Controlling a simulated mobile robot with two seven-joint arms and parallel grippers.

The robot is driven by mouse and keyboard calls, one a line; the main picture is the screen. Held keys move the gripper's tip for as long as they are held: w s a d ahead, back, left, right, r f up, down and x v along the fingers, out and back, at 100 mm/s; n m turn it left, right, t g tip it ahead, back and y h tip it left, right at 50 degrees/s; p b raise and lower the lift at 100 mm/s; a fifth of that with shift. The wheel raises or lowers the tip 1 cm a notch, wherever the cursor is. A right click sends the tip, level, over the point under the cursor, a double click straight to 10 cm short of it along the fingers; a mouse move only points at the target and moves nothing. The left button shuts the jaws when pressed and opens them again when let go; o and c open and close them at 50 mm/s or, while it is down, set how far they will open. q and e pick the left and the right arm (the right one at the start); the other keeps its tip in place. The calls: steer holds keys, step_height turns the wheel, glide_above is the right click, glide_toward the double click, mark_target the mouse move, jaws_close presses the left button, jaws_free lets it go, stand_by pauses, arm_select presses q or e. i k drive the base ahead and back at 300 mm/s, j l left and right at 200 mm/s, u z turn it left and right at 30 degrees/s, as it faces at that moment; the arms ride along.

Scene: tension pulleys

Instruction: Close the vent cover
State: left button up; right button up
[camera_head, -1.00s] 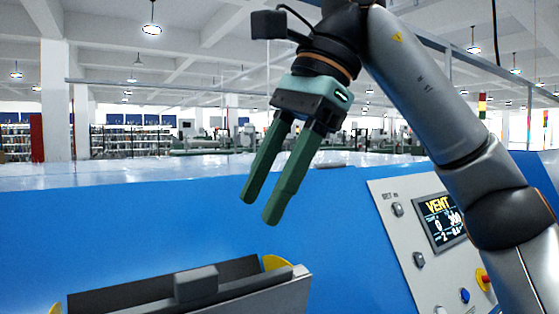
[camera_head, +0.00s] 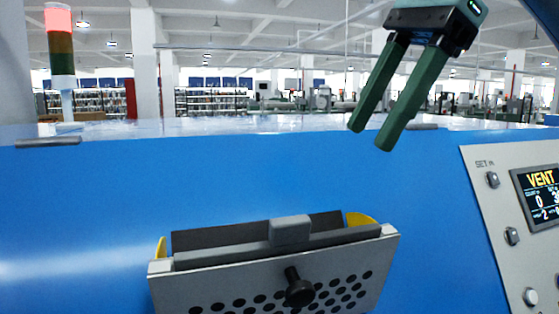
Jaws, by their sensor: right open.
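The vent cover (camera_head: 225,283) is a grey perforated panel on the front of the blue machine. It is tilted outward at the top, with a dark gap behind its upper edge and yellow side pieces at both ends. A black knob (camera_head: 299,290) sticks out of its face. A grey block (camera_head: 290,230) sits at the middle of its top edge. My right gripper (camera_head: 370,138) is open and empty, above and to the right of the cover, with its green fingers pointing down and left. My left gripper is not in view.
The blue machine (camera_head: 90,200) fills the lower view. A control panel (camera_head: 500,225) with a "VENT" screen (camera_head: 541,195) and buttons is at the right. A signal tower with a lit red top (camera_head: 59,20) stands at the left. The space before the machine looks clear.

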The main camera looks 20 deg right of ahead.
mark_target(349, 278)
steer(key=k, duration=1)
